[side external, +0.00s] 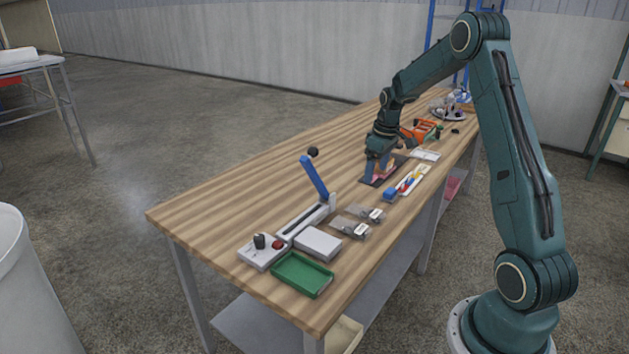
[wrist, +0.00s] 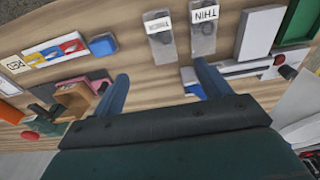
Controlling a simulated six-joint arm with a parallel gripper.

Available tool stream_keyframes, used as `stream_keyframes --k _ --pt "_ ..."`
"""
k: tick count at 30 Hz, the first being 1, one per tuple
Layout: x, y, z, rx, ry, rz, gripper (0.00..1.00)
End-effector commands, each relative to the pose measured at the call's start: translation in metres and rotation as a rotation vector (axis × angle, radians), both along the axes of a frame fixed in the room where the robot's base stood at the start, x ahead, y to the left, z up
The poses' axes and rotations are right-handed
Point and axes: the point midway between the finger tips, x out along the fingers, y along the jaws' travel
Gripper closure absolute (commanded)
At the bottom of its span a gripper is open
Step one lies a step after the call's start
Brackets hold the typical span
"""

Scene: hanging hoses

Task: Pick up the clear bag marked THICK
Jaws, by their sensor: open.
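Two clear bags with white labels lie side by side on the wooden table. In the wrist view one label reads THIN, on the bag (wrist: 204,38) nearer the white box. The label on the other bag (wrist: 164,46) is blurred but fits THICK; this bag also shows in the side view (side external: 367,213), farther from the white box. My gripper (side external: 379,168) is open and empty, fingers pointing down over the dark mat, beyond both bags. In the wrist view its two blue fingers (wrist: 161,74) are spread apart, with the bags ahead of them.
A white tray of coloured tools (side external: 408,181) lies beside the bags. A white box (side external: 318,243), a green tray (side external: 302,274) and a sealer with a raised blue lever (side external: 314,178) stand on the other side. The table's left part is clear.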

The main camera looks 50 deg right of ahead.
Motion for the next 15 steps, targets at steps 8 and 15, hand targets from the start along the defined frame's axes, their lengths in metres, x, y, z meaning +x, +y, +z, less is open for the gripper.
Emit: stream_keyframes --k 8,15 --pt "0.002 0.001 -0.017 0.002 0.002 0.000 0.24" --pt "0.006 0.001 -0.053 0.002 0.002 0.000 0.24"
